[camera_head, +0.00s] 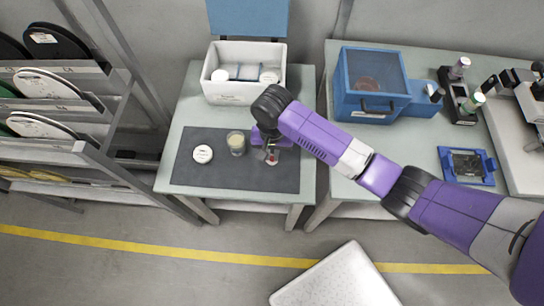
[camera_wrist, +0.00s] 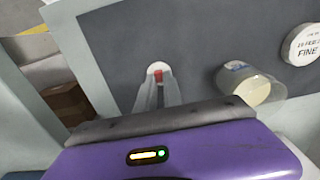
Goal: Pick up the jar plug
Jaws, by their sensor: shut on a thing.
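The jar plug, a small white round piece with a red part (camera_wrist: 158,74), sits between the fingertips of my gripper (camera_wrist: 158,84) in the wrist view. My gripper is shut on it. In the head view my gripper (camera_head: 271,150) points down over the right part of the dark mat, and the plug (camera_head: 272,159) shows small and partly hidden at its tips. I cannot tell whether the plug touches the mat.
A glass jar with pale contents (camera_head: 236,143) stands just left of my gripper. A white labelled round lid (camera_head: 203,154) lies farther left on the dark mat (camera_head: 205,178). A white open box (camera_head: 232,92) stands behind. A blue case (camera_head: 370,85) is on the right table.

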